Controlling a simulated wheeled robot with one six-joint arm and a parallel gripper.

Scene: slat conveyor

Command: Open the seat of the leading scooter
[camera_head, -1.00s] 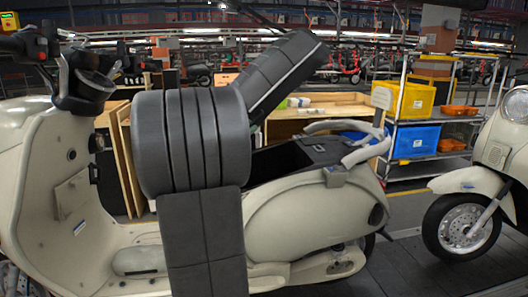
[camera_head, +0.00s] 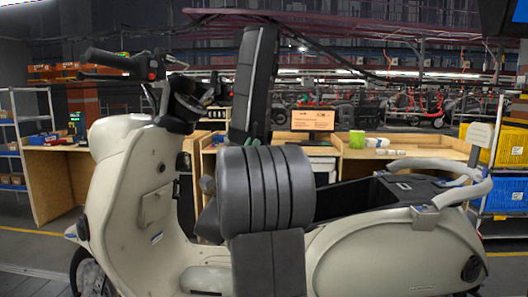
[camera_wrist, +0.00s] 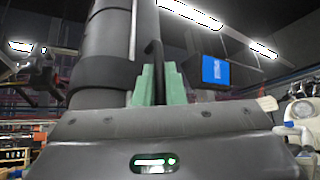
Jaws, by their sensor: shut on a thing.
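The leading scooter (camera_head: 140,195) is cream and faces left in the head view. The black well (camera_head: 350,200) under its seat lies uncovered, so the seat is off it. My arm blocks the front of the well. A dark piece (camera_head: 209,222) shows just left of my arm; I cannot tell whether it is part of the seat. My gripper (camera_wrist: 157,90) shows in the wrist view with green fingers shut on a thin black edge (camera_wrist: 153,58), which looks like the seat's.
Wooden benches (camera_head: 415,147) stand behind the scooter. Shelving with a yellow bin (camera_head: 510,148) and a blue bin (camera_head: 506,194) is at the right. The scooter's handlebar (camera_head: 115,62) rises at the left. A grey grab rail (camera_head: 465,190) curves above the scooter's rear.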

